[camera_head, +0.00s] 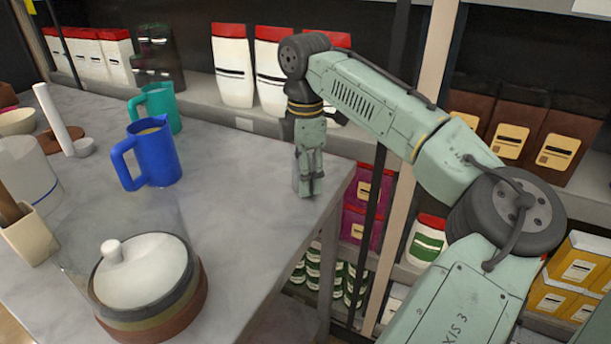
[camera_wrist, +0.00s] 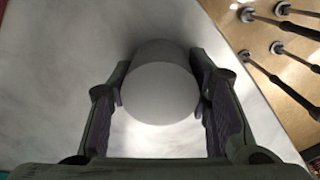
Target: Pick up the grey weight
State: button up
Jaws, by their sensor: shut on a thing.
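The grey weight (camera_wrist: 160,95) is a smooth round cylinder in the middle of the wrist view, seen from above. My gripper (camera_head: 309,184) points down over the grey table near its right edge in the head view. In the wrist view its two fingers stand on either side of the weight and are shut on it. In the head view the fingers mostly hide the weight. It is at or very close to the tabletop; I cannot tell if there is a gap beneath it.
A blue jug (camera_head: 149,155), a green jug (camera_head: 156,107) and a lidded pot (camera_head: 146,285) stand on the table (camera_head: 240,200) to the left. Shelves with red-topped bags (camera_head: 233,65) run behind. The tabletop left of my gripper is clear. The table edge is close on the right.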

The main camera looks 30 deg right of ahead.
grip_shut()
jog(key=shift+r, duration=0.1)
